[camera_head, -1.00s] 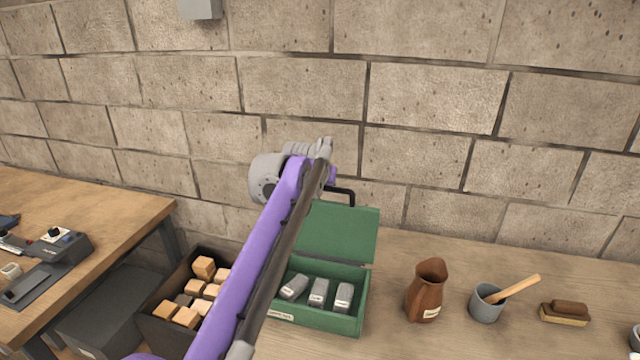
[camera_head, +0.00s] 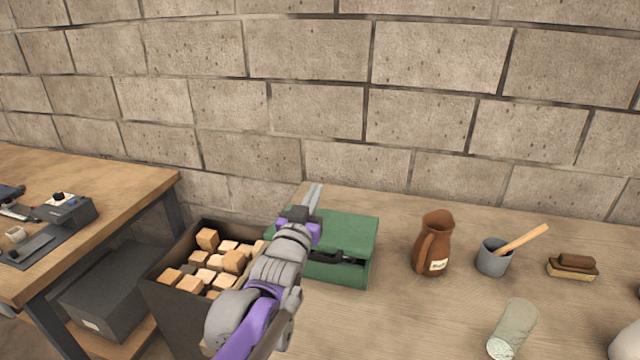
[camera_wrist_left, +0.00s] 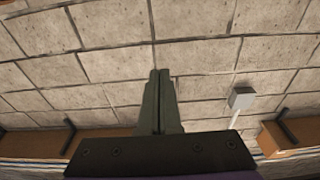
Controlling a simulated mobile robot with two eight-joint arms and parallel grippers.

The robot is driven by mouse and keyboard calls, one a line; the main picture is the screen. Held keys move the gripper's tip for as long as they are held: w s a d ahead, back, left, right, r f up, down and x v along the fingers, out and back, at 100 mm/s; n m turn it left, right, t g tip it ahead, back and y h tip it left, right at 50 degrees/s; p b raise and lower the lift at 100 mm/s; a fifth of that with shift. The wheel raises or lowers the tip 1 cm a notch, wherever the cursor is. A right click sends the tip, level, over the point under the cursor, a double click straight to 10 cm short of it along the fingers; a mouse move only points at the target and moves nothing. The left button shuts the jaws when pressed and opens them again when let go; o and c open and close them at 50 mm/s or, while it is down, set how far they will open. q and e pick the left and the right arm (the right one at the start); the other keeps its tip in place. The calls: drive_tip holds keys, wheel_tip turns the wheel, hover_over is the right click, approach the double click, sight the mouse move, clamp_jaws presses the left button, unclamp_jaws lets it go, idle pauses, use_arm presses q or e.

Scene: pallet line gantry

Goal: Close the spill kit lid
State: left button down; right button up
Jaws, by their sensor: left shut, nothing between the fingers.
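The spill kit is a green box on the wooden bench, just right of centre in the head view. Its green lid (camera_head: 352,232) is down over the box, and the contents are hidden. A dark line shows under the lid's front edge, partly behind my arm, so I cannot tell if it is fully seated. My left gripper (camera_head: 314,196) is over the lid's left part, fingers pointing towards the wall; I cannot tell if it touches. Its fingers are together and empty in the left wrist view (camera_wrist_left: 158,80). My right gripper is not in view.
A dark bin of wooden blocks (camera_head: 170,302) stands left of the kit. Right of it are a brown jug (camera_head: 432,246), a grey cup (camera_head: 493,258) with a wooden handle, a brush (camera_head: 573,267) and a greenish cylinder (camera_head: 514,328). The block wall is close behind.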

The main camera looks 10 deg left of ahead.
use_arm(q)
drive_tip(key=s+f+t+b, duration=0.2)
drive_tip(key=s+f+b, duration=0.3)
drive_tip(key=f, duration=0.5)
drive_tip(key=shift+s+a+f+t, duration=0.15)
drive_tip(key=shift+s+f+t, duration=0.2)
drive_tip(key=shift+s, duration=0.45)
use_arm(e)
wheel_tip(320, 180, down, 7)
